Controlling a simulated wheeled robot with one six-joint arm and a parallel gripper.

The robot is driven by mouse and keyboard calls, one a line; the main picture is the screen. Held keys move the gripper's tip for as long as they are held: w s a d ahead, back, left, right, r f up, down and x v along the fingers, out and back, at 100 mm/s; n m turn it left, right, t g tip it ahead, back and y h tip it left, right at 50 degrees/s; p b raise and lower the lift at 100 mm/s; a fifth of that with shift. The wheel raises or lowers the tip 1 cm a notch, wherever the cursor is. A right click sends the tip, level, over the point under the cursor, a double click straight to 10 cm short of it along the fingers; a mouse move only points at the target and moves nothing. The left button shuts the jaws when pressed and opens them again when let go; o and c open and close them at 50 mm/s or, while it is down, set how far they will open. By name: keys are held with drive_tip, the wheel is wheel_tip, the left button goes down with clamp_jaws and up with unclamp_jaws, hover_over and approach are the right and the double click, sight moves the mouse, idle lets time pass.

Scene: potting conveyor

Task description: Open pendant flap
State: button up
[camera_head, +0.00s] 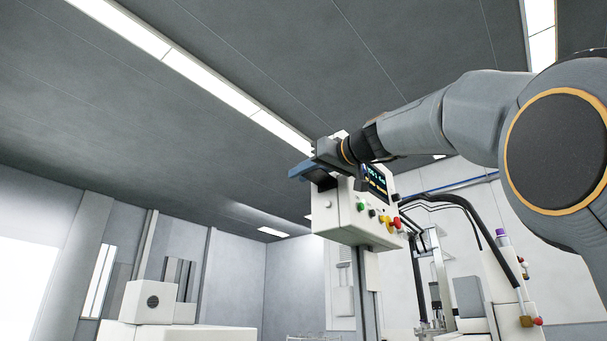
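The pendant (338,214) is a white box on a grey post, right of the picture's middle. Its right face has a lit screen (376,183) and green, black, yellow and red buttons below it. My gripper (322,158) is at the pendant's upper left edge, reached in from the right. A blue flat piece (301,171) sticks out to the left beside the gripper, above a dark gap at the box's top. It looks like the flap, but I cannot tell for sure. The gripper's fingertips are not clearly visible, so their opening and any contact are unclear.
A white machine (495,272) with black hoses (432,202) stands right of and behind the pendant. A white box-shaped unit (152,301) stands at the lower left. The space left of the pendant looks free.

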drive_tip(key=b+v, duration=0.3)
drive_tip(key=v, duration=0.3)
drive_tip(key=shift+s+d+f, duration=0.15)
drive_tip(key=shift+s+d, duration=0.05)
drive_tip(key=shift+d, duration=0.05)
drive_tip(key=shift+s+d, duration=0.3)
drive_tip(key=shift+s, duration=0.25)
drive_tip(key=shift+s+d, duration=0.1)
drive_tip(key=b, duration=0.5)
approach(322, 170)
drive_tip(key=shift+s+d+r, duration=0.3)
drive_tip(key=shift+s+d, duration=0.4)
drive_tip(key=shift+s, duration=0.25)
drive_tip(key=shift+s+d+r, duration=0.3)
drive_tip(key=shift+s+d, duration=0.4)
drive_tip(key=shift+s, duration=0.25)
